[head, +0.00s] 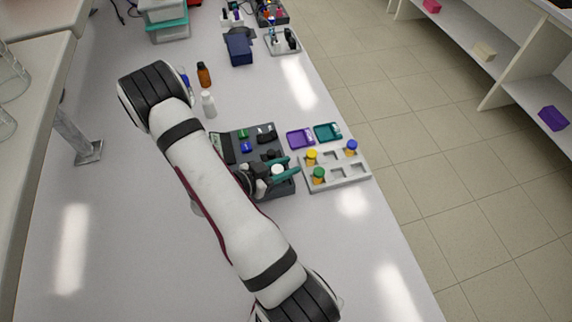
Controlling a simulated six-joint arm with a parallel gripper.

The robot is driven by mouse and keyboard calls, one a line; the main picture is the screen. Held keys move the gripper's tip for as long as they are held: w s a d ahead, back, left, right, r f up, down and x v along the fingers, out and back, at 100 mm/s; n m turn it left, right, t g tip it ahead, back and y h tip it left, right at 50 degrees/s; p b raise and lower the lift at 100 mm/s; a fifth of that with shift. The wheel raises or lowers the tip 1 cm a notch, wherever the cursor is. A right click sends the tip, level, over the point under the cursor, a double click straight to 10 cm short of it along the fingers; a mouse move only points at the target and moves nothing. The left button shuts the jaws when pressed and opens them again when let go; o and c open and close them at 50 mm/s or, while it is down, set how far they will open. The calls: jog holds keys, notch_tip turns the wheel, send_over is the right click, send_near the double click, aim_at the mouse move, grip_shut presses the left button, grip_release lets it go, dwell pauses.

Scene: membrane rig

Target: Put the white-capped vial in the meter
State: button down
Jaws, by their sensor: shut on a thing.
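The white-capped vial (278,169) shows as a white cap between the teal fingers of my gripper (281,174). My gripper is shut on it; the vial's body is mostly hidden by the fingers. The gripper is over the right front part of a dark grey unit (225,149) with green, blue and black parts on it. Which part is the meter I cannot tell for sure. My forearm and wrist cover the unit's near left side. Whether the vial touches the unit is not clear.
A light grey rack (345,184) right of the gripper holds yellow-, green- and blue-capped vials and has empty slots. Behind it lie purple (300,138) and teal (328,132) trays. A white bottle (208,104) and brown bottle (204,75) stand farther back. The near right bench is clear.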

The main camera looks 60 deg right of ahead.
jog(key=shift+c, duration=1.8)
grip_release()
jog(key=shift+r, duration=3)
